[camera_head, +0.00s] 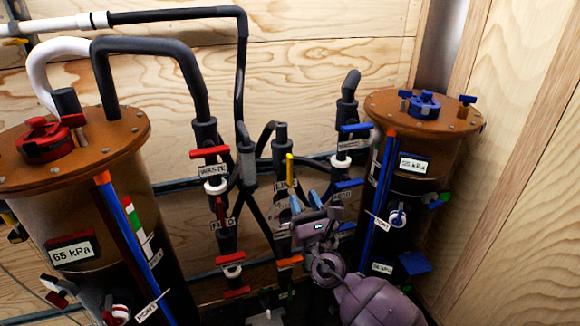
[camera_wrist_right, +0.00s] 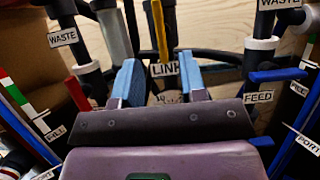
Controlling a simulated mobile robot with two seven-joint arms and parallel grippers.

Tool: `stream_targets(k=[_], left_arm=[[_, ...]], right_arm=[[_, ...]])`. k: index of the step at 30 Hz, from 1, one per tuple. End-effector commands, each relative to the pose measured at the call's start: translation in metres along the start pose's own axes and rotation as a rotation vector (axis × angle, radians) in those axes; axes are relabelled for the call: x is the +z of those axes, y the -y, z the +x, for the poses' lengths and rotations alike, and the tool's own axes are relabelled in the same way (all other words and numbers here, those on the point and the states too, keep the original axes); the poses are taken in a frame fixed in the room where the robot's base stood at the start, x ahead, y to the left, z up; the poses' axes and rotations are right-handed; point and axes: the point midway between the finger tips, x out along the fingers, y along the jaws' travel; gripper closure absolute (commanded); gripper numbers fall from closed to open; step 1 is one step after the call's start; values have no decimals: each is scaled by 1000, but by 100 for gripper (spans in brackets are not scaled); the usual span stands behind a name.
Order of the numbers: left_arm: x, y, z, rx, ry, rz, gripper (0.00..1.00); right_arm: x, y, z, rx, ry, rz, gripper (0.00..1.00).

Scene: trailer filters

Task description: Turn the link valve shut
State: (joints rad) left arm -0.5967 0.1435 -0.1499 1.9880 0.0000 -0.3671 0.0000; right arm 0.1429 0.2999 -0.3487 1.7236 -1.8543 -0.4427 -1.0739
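The link valve's yellow handle (camera_head: 290,168) stands upright in the middle of the pipework, between the two tanks. In the right wrist view the yellow handle (camera_wrist_right: 159,30) rises above the LINK label (camera_wrist_right: 166,70), nearly in line between my fingers. My right gripper (camera_head: 305,204) is in front of and below the handle, with its blue-tipped fingers pointing toward the pipes. In the wrist view my right gripper (camera_wrist_right: 161,78) is open, with nothing between its fingers. The handle looks apart from both fingers. Part of the valve body is hidden behind the gripper. My left gripper is not in view.
Red-handled valves (camera_head: 210,152) are left of the link valve and blue-handled valves (camera_head: 355,128) are right of it, close by. A brown tank (camera_head: 40,215) stands left, another (camera_head: 430,145) right. The FEED label (camera_wrist_right: 258,97) is right of my fingers.

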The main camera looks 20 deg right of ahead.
Motion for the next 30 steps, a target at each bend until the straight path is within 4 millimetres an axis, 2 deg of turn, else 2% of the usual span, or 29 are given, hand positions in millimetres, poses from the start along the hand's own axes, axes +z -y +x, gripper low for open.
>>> stream_targets(k=[10,18,24,30], left_arm=[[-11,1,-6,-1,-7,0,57],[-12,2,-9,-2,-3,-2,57],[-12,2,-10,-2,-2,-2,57],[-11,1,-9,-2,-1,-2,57]], right_arm=[[3,0,54,0,2,4,62],[1,-1,91,0,0,6,62],[1,0,102,0,0,7,62],[0,0,104,0,0,7,62]])
